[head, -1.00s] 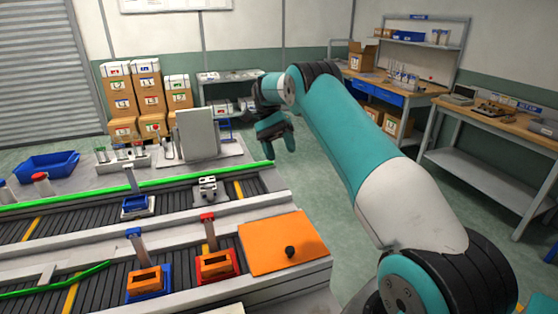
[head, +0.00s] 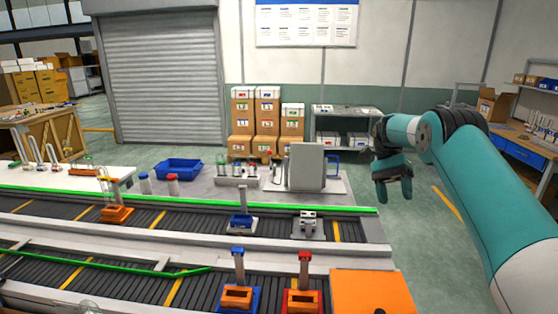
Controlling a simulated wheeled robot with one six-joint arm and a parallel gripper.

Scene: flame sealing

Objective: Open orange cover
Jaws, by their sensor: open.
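The orange cover (head: 368,291) is a flat orange panel at the bottom of the head view, right of the red-based fixture. It lies closed and flat, and its lower part is cut off by the frame edge. A black knob shows only slightly at the bottom edge. My gripper (head: 394,194) hangs in the air above and beyond the cover, to the right of the conveyor end. Its fingers point down, are open and hold nothing.
Orange-topped fixtures with blue (head: 238,297) and red (head: 302,299) bases stand left of the cover. A grey machine (head: 305,167) stands behind the conveyors. Stacked boxes (head: 266,120) are by the wall. Green floor is clear right of the conveyors.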

